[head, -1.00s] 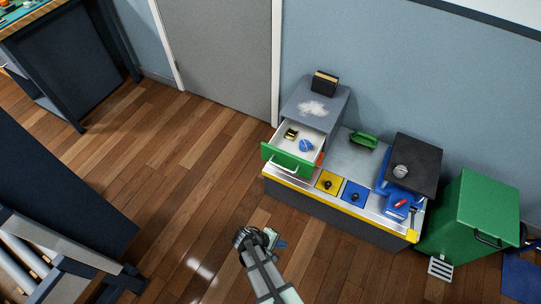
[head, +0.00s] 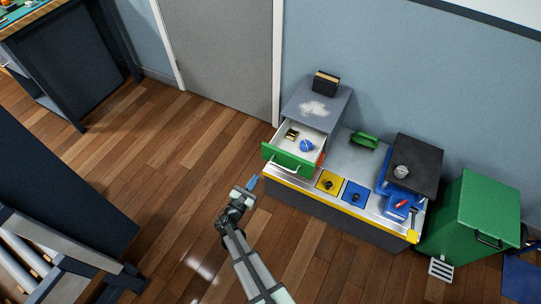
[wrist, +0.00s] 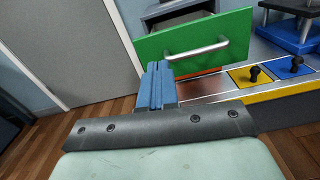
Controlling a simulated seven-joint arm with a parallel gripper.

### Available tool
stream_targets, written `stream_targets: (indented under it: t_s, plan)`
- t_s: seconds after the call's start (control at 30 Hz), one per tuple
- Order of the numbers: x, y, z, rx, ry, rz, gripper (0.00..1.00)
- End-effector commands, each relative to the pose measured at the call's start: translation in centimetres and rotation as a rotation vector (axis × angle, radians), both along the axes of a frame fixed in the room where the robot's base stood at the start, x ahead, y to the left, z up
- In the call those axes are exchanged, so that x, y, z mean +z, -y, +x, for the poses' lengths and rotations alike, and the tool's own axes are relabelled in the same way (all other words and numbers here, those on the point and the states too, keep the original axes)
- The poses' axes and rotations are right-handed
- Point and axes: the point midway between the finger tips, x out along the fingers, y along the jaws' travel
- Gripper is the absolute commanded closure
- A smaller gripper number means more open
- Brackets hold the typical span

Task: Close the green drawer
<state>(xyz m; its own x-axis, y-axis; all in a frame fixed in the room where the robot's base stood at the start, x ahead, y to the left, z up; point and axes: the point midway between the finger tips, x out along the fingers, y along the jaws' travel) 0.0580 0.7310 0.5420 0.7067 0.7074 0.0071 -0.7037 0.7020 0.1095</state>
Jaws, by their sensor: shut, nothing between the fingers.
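The green drawer (head: 291,159) stands pulled out of a grey cabinet (head: 315,104) on the left end of the bench. Its white inside shows a blue round item (head: 306,145) and a small black and gold item (head: 291,134). The drawer front with its silver bar handle also shows in the wrist view (wrist: 192,50). My gripper (head: 253,183) is shut and empty, with blue fingers, in front of and a little left of the drawer front in the head view. In the wrist view its fingers (wrist: 157,84) overlap the front's lower left part; I cannot tell whether they touch it.
The bench has a yellow panel (head: 329,182) and a blue panel (head: 354,193) with black knobs. A black-topped blue stand (head: 415,160) and a green bin (head: 480,215) are at the right. A green item (head: 363,140) lies on the bench. Floor left of the bench is clear.

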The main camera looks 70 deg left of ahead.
Motion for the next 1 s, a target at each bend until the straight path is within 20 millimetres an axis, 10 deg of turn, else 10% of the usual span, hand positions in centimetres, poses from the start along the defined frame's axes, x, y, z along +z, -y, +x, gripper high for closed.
stream_targets:
  t_s: [0.37,1.0]
  plan:
    - [-0.2,-0.7,0.6,-0.001,0.075,-0.085,1.00]
    - [-0.2,-8.0,8.0,-0.003,0.073,-0.081,1.00]
